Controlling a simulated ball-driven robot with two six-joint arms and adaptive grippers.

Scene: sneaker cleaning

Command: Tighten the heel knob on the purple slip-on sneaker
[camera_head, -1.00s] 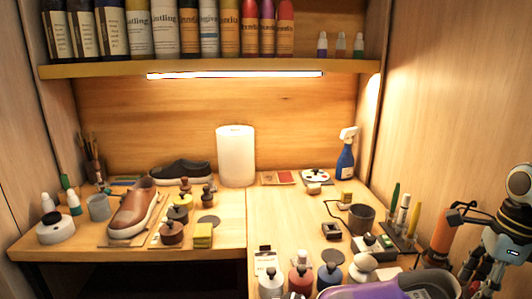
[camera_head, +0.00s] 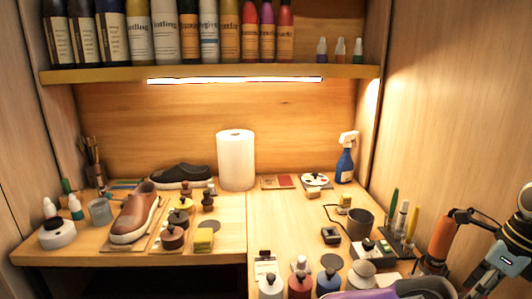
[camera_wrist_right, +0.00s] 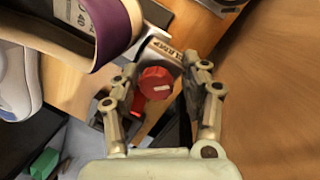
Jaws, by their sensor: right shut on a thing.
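The purple slip-on sneaker (camera_head: 425,287) shows at the bottom right edge of the head view, mostly cut off. In the right wrist view, the purple collar of a shoe (camera_wrist_right: 126,40) with a pale lining is at the upper left. A red heel knob (camera_wrist_right: 155,83) with a pale mark on its face is on a metal block close to the collar. My right gripper (camera_wrist_right: 163,88) has its fingers on either side of the red knob and is shut on it. In the head view my right arm comes in from the right; its fingers are hidden. My left gripper is not in view.
Several bottles stand along the front right counter, such as a red one (camera_head: 299,287). An orange cylinder (camera_head: 439,240) and a pen stand (camera_head: 400,240) are close to my right arm. A brown shoe (camera_head: 135,215) and paper roll (camera_head: 236,160) stand farther off.

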